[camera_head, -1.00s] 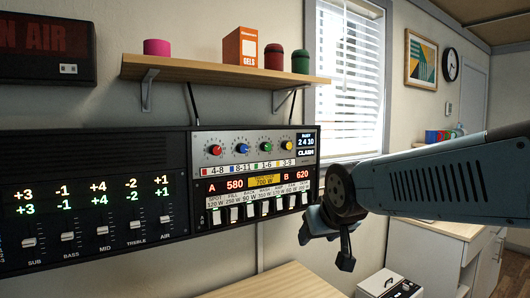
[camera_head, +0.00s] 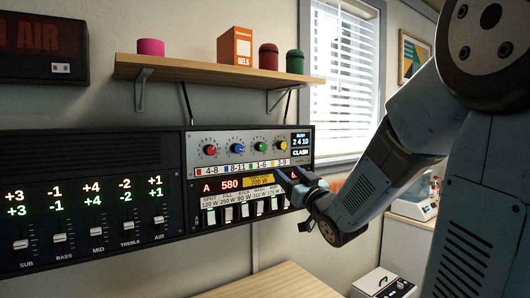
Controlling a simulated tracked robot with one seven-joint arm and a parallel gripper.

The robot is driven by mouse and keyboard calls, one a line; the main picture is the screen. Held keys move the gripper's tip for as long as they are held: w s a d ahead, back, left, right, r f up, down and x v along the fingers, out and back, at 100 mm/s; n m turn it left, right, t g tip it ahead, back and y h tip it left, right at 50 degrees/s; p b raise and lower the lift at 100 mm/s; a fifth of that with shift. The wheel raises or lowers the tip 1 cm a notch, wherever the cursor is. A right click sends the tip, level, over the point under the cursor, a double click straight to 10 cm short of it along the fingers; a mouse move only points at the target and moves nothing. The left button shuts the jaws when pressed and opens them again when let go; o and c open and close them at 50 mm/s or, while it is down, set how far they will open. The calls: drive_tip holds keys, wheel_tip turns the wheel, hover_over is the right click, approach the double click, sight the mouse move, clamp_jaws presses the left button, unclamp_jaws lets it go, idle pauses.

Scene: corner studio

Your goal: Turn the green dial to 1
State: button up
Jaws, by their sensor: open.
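The green dial (camera_head: 261,146) is the third of several coloured knobs on the grey upper strip of the rack panel (camera_head: 200,160). The label under it reads 1-6. Its pointer is too small to read. My gripper (camera_head: 291,186) is open and empty in front of the panel's right side, below and to the right of the green dial and apart from it. It hides part of the number display under the knobs, including the B reading.
Red (camera_head: 211,149), blue (camera_head: 237,148) and yellow (camera_head: 283,143) dials flank the green one. A small display (camera_head: 301,142) reads BUSY, 2 4 10 and CLASH. A wooden shelf (camera_head: 200,70) with several items hangs above.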

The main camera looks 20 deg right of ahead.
sight(263, 148)
drive_tip(key=shift+n+y, duration=0.3)
drive_tip(key=shift+y, duration=0.2)
drive_tip(key=x, duration=1.4)
drive_tip(key=shift+s+a+r, duration=0.1)
drive_tip(key=shift+s+r, duration=0.15)
drive_tip(key=shift+r, duration=0.1)
drive_tip(key=shift+c, duration=0.3)
drive_tip(key=c, duration=1)
drive_tip(key=shift+t, duration=0.3)
drive_tip(key=shift+n, duration=0.3)
